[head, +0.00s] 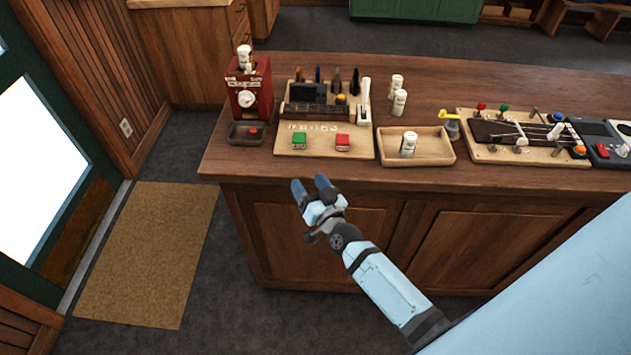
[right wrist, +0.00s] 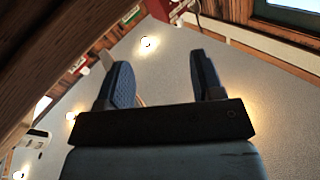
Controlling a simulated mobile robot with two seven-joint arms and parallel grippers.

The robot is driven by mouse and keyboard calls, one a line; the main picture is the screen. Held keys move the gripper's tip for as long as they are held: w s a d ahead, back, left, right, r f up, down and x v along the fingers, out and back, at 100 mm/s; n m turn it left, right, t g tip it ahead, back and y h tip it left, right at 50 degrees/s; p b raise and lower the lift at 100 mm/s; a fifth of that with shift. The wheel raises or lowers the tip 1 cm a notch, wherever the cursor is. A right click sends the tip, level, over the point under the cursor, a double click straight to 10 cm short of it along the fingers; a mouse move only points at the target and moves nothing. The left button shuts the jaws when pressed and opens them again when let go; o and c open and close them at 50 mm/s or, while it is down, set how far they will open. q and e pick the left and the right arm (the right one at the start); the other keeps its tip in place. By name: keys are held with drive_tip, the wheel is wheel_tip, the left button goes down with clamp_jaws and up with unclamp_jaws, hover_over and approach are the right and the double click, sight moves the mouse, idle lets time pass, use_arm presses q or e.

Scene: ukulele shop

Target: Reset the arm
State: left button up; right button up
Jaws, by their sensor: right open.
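My right gripper (head: 312,188) is in front of the wooden counter (head: 490,80), just off its front edge and below the board with the green and red blocks. It is empty. In the right wrist view its two dark blue fingers (right wrist: 164,80) stand apart with nothing between them. That view looks upward past the counter edge to the ceiling and lamps. My left gripper does not show in either view.
On the counter stand a red dispenser (head: 250,90), a wooden board (head: 290,148), a wooden tray (head: 445,160) holding a white bottle (head: 408,145), two more white bottles, and a board with a ukulele neck (head: 515,133). A brown mat (head: 150,250) lies on the clear floor at left.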

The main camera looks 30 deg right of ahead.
idle(0.5)
drive_tip(key=s+a+f+n+g+y, duration=0.1)
drive_tip(key=s+a+f+n+g, duration=0.1)
drive_tip(key=s, duration=0.5)
drive_tip(key=s+a+f+n+g+y, duration=0.1)
drive_tip(key=s+f+n+g, duration=0.1)
drive_tip(key=s+f, duration=0.3)
drive_tip(key=s+a+f+n+g+y, duration=0.1)
drive_tip(key=s+a+f+n+g, duration=0.1)
drive_tip(key=s, duration=0.8)
drive_tip(key=shift+a+f+g, duration=0.35)
drive_tip(key=shift+f+g, duration=0.4)
drive_tip(key=shift+g, duration=0.25)
